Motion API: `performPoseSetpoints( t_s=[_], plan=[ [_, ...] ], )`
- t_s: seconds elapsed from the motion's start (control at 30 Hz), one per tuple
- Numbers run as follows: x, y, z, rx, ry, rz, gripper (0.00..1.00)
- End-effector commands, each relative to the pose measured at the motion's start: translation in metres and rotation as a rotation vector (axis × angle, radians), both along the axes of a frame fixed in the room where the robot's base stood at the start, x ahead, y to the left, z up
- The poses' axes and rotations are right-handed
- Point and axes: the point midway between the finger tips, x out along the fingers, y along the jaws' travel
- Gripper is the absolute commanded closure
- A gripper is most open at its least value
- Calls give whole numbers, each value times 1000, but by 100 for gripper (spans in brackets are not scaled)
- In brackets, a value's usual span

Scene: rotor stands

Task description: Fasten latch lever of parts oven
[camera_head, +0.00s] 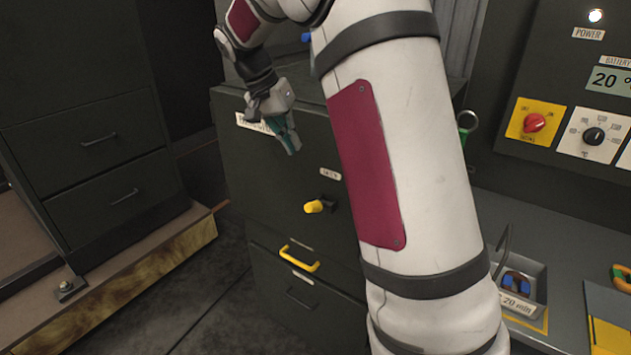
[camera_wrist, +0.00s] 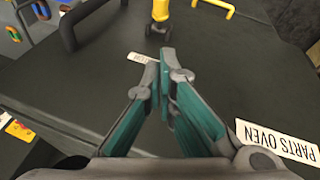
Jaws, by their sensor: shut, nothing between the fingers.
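The parts oven (camera_head: 270,180) is a dark cabinet front left of my arm in the head view. Its latch lever (camera_head: 318,206) has a yellow knob on a dark mount, below a small white label. In the wrist view the yellow latch lever (camera_wrist: 160,14) shows at the top, beyond the fingertips. My gripper (camera_head: 291,148) has teal fingers, which are shut and empty. It hangs in front of the oven's upper front, above and left of the lever, and apart from it. In the wrist view my gripper (camera_wrist: 166,55) points toward the lever. The PARTS OVEN sign (camera_wrist: 278,142) is at the right.
A yellow handle (camera_head: 299,260) sits on the drawer below the lever. A control panel with a red knob (camera_head: 535,122) is at the right, above a grey bench (camera_head: 560,250). Dark drawers (camera_head: 100,150) stand at the left. Floor between them is clear.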

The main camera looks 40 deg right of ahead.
Motion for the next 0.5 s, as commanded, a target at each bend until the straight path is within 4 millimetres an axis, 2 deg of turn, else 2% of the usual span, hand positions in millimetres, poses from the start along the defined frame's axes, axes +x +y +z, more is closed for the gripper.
performPoseSetpoints(
  t_s=[0.5],
  plan=[
    [4,-4,-7,-8,4,-18,100]
  ],
)
